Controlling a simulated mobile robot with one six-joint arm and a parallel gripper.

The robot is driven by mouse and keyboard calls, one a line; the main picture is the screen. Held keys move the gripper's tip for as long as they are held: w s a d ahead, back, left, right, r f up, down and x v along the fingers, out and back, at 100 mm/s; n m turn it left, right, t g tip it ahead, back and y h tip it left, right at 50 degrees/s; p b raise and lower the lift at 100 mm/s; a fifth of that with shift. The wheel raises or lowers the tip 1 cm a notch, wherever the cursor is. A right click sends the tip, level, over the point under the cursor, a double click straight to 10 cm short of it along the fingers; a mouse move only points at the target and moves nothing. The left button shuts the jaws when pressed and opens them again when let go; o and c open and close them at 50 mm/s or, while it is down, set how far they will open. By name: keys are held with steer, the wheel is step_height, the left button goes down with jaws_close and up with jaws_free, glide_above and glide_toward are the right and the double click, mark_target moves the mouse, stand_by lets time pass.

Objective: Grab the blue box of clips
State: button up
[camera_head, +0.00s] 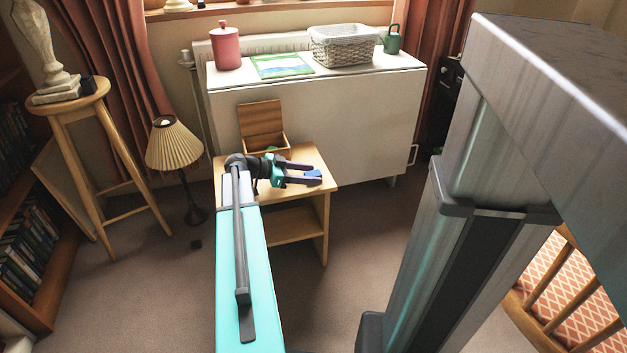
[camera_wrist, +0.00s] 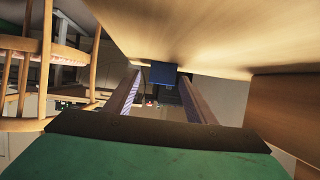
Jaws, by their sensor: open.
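The small blue box (camera_head: 314,174) is at the right side of the small wooden table (camera_head: 319,208), by the tips of my gripper (camera_head: 317,175). In the wrist view the blue box (camera_wrist: 163,73) shows ahead, in the gap between the two fingers of my gripper (camera_wrist: 158,78), against the wooden tabletop (camera_wrist: 200,35). My gripper is open, with its fingers spread to either side of the box. I cannot tell whether either finger touches it. In the head view the fingers partly hide the box.
An open wooden box (camera_head: 262,128) stands on the same table, behind my gripper. A white cabinet (camera_head: 345,125) stands behind it, bearing a pink canister (camera_head: 225,50) and a wicker basket (camera_head: 345,47). A lamp (camera_head: 174,145) stands left. Carpet right of the table is clear.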

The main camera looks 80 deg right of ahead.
stand_by(0.3)
steer(key=c, duration=1.1)
steer(key=shift+r, duration=0.15)
steer(key=shift+r+p, duration=0.85)
steer(key=shift+r, duration=0.75)
steer(key=a+p, duration=0.1)
steer(key=a, duration=0.3)
steer(key=a+r+p, duration=0.1)
steer(key=a+p, duration=0.1)
steer(key=a, duration=0.3)
steer(key=a+p, duration=0.2)
steer(key=a, duration=0.3)
steer(key=shift+r, duration=0.35)
steer(key=p, duration=0.2)
steer(key=shift+w+a+r+p, duration=0.1)
steer(key=shift+a+p, duration=0.2)
steer(key=shift+p, duration=0.05)
steer(key=shift+a+p, duration=0.4)
steer(key=shift+p, duration=0.7)
